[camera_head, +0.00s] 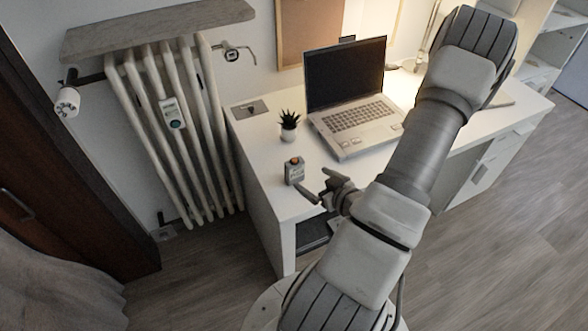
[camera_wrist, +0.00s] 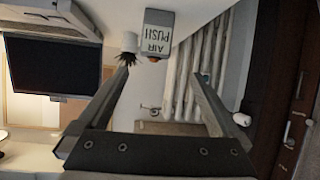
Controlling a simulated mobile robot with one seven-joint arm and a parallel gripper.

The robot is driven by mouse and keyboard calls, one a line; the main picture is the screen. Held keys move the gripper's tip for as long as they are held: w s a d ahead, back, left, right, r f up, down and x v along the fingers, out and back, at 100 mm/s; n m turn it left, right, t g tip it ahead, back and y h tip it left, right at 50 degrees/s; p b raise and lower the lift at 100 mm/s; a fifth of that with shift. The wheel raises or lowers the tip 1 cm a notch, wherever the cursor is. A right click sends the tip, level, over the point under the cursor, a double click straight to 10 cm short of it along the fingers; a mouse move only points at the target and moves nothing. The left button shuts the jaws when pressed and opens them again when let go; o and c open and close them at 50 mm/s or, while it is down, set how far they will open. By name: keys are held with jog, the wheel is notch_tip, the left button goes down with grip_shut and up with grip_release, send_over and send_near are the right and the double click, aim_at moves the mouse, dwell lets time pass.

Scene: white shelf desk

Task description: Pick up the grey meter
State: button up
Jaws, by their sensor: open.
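The grey meter (camera_head: 294,170) is a small upright grey box with an orange-red part on top, near the left front edge of the white desk. In the wrist view the grey meter (camera_wrist: 157,33) appears upside down, with "AIR PUSH" on its face. My gripper (camera_head: 318,183) is open and empty just right of the meter, with its fingers pointing towards it. In the wrist view my gripper (camera_wrist: 161,76) has its fingers spread wide, and the meter shows beyond the gap between them. The two look apart.
A potted plant (camera_head: 289,126) stands behind the meter. An open laptop (camera_head: 357,117) stands to its right. A flat grey panel (camera_head: 250,109) lies at the desk's back left corner. A radiator (camera_head: 187,135) with a pale device (camera_head: 172,113) stands left of the desk.

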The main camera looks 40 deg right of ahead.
jog(key=s+m, duration=0.1)
jog(key=b, duration=0.6)
send_near(296, 167)
jog(key=w+f, duration=0.2)
jog(key=w+b, duration=0.1)
jog(key=b, duration=0.2)
jog(key=w+b, duration=0.1)
jog(key=b, duration=0.2)
jog(key=shift+w+d+f+t+h, duration=0.1)
jog(key=shift+f+t+h, duration=0.2)
jog(key=shift+f, duration=0.05)
jog(key=b+x, duration=0.1)
jog(key=x, duration=0.3)
jog(key=shift+w, duration=0.45)
jog(key=x, duration=0.1)
jog(key=b+x, duration=0.1)
jog(key=x, duration=0.3)
jog(key=shift+d+f, duration=0.15)
jog(key=shift+d, duration=0.2)
jog(key=c, duration=1.4)
